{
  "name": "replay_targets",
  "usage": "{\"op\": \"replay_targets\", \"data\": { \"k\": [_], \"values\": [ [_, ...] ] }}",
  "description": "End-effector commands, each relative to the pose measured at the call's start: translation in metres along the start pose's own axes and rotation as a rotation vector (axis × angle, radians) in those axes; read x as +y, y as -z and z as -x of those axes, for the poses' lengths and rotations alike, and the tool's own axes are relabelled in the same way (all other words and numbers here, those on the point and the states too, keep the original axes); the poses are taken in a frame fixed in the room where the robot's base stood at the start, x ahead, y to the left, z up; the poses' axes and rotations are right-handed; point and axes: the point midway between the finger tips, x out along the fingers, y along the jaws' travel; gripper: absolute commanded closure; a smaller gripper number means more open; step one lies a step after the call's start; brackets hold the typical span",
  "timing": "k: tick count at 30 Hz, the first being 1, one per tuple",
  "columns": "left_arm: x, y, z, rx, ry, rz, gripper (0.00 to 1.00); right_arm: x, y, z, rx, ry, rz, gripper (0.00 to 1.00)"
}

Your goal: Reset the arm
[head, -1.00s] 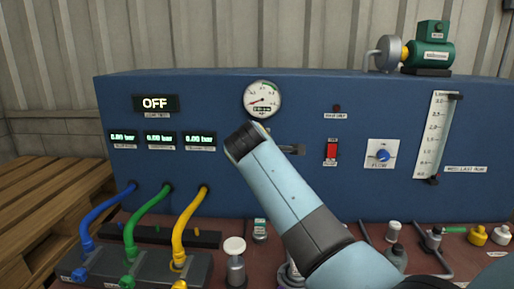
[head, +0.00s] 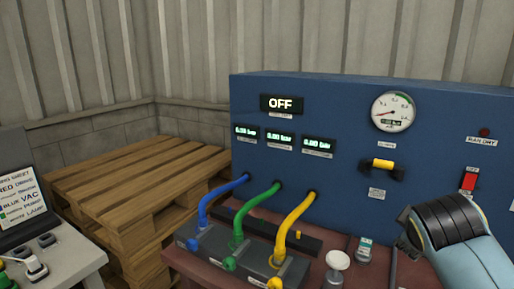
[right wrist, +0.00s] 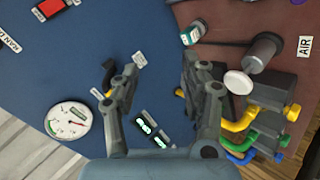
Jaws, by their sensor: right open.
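My right arm comes in at the lower right of the head view, its light blue link and dark joint in front of the blue panel (head: 330,100). My right gripper is mostly hidden behind that arm in the head view. In the right wrist view the right gripper (right wrist: 160,68) is open, with its two dark fingers spread and nothing between them. The blue panel (right wrist: 140,25) lies beyond the fingers. A yellow and black handle (head: 383,164) on the panel is left of and above my arm. My left gripper is not in view.
Blue, green (head: 240,222) and yellow hoses run from the panel to a grey block. A white-topped knob (head: 338,260) stands beside it. A gauge (head: 393,111) and an OFF display (head: 282,104) are on the panel. A wooden pallet stack (head: 130,190) stands left, beside a table with a laptop (head: 25,190).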

Motion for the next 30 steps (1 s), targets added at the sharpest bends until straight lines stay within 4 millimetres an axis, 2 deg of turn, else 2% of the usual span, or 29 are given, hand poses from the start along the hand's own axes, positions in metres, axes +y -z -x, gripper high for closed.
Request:
{"op": "replay_targets", "data": {
  "k": [1, 3, 6, 12, 21, 24, 30],
  "values": [
    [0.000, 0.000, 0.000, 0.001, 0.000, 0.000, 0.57, -0.021, -0.033, 0.016, -0.026, 0.064, -0.079, 0.55],
    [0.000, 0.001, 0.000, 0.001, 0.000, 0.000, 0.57, -0.044, -0.063, 0.037, -0.058, 0.144, -0.180, 0.55],
    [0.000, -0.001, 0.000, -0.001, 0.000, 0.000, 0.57, -0.069, -0.094, 0.066, -0.100, 0.234, -0.285, 0.55],
    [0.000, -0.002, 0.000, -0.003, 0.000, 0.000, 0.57, -0.102, -0.135, 0.117, -0.175, 0.371, -0.421, 0.55],
    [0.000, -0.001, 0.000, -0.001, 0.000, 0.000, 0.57, -0.133, -0.175, 0.191, -0.287, 0.531, -0.549, 0.55],
    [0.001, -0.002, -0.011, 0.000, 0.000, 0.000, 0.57, -0.156, -0.181, 0.159, -0.296, 0.530, -0.549, 0.55],
    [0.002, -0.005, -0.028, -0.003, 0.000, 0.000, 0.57, -0.196, -0.199, 0.111, -0.315, 0.534, -0.547, 0.55]
  ]
}}
